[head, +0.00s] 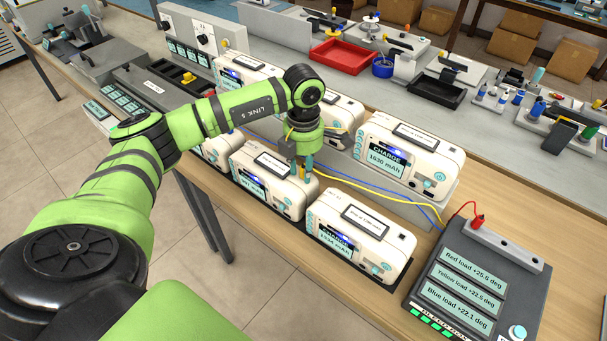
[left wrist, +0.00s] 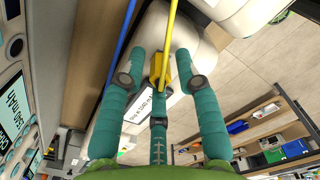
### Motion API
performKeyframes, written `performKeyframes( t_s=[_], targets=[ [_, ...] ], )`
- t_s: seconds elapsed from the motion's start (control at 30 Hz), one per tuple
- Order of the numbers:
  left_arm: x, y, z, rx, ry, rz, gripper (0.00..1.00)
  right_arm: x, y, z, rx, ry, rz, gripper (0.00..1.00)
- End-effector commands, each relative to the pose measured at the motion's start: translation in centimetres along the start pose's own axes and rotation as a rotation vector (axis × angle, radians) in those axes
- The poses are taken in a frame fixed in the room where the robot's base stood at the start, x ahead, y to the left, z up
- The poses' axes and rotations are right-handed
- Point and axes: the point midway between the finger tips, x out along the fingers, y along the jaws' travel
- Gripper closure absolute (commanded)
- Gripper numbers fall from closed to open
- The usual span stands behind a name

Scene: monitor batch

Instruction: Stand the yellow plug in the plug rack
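My left gripper (head: 303,170) reaches down at the right end of the middle front charger (head: 268,182). In the left wrist view its teal fingers (left wrist: 157,62) are spread, with the yellow plug (left wrist: 158,70) between them and visible gaps at both sides. The yellow cable (left wrist: 170,35) runs up from the plug. The plug is mostly hidden by the fingers in the head view; whether it sits in a socket is unclear. A pale grey bar (head: 490,246), possibly the plug rack, lies on the dark box at right, with a red plug (head: 477,220) standing at its left end. My right gripper is not seen.
Several cream chargers, including a front right one (head: 360,235) and a back right one (head: 410,155), crowd around the gripper. Yellow and blue cables (head: 375,190) cross the bench towards the dark box (head: 480,290). A raised grey shelf (head: 500,130) with tools runs behind.

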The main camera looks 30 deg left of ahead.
Motion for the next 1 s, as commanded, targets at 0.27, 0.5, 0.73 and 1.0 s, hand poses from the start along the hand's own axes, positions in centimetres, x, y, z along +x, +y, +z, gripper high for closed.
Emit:
performKeyframes(
  t_s=[0.27, 0.5, 0.73, 1.0],
  targets=[
    [-0.1, 0.0, 0.0, 0.000, 0.000, 0.000, 0.91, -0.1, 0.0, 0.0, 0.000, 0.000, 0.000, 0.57],
    [-0.1, 0.0, 0.0, 0.000, 0.000, 0.000, 1.00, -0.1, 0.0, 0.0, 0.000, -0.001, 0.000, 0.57],
    [-0.8, 0.0, 0.0, 0.000, 0.000, 0.000, 1.00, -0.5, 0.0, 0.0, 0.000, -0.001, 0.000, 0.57],
    [-2.1, 0.0, 0.0, 0.000, -0.001, 0.000, 1.00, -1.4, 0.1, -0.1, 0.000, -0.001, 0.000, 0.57]
  ],
)
